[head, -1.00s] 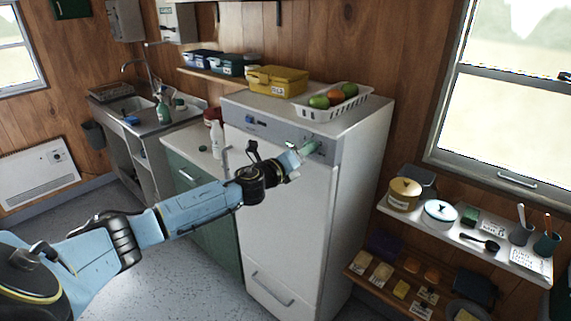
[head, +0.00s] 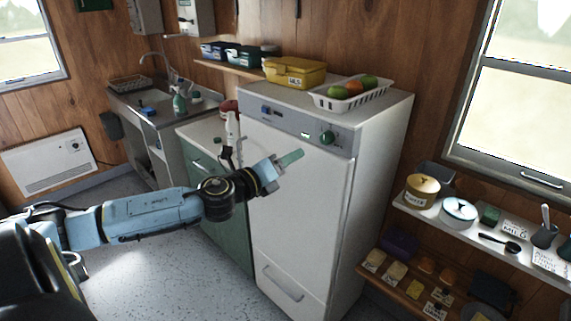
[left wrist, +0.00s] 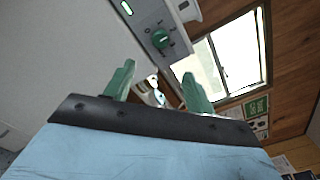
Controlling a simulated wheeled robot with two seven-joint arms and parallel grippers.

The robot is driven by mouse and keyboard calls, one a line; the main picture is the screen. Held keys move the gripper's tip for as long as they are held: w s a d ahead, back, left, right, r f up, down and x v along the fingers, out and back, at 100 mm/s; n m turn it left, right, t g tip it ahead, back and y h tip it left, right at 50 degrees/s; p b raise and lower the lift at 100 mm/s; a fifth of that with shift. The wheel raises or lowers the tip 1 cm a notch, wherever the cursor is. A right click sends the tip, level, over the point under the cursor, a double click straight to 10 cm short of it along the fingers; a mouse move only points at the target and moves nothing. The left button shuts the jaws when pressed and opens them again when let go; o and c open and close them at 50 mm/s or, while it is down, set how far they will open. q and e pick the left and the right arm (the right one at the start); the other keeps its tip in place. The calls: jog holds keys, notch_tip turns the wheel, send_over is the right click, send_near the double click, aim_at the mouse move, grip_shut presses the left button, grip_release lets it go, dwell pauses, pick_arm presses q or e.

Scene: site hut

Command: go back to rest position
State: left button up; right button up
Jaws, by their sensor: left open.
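My left gripper (head: 285,160) is in front of the white fridge, below its grey control panel (head: 290,122). A green finger shows there, to the left of and below the green dial (head: 327,137), apart from it. In the left wrist view, the two green fingers of my left gripper (left wrist: 158,84) stand apart with a gap between them, so it is open. Nothing is held. The green dial shows beyond them in the left wrist view (left wrist: 160,39). My right gripper is not in view.
The white fridge (head: 290,200) bears a yellow box (head: 295,72) and a white basket of fruit (head: 350,93). A shelf (head: 425,212) with tins stands at right. A green cabinet (head: 205,165) and sink (head: 155,97) are at left. The floor (head: 150,270) in front is clear.

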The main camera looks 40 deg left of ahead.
pick_arm(q)
jog(key=shift+s, duration=0.1)
dwell(0.5)
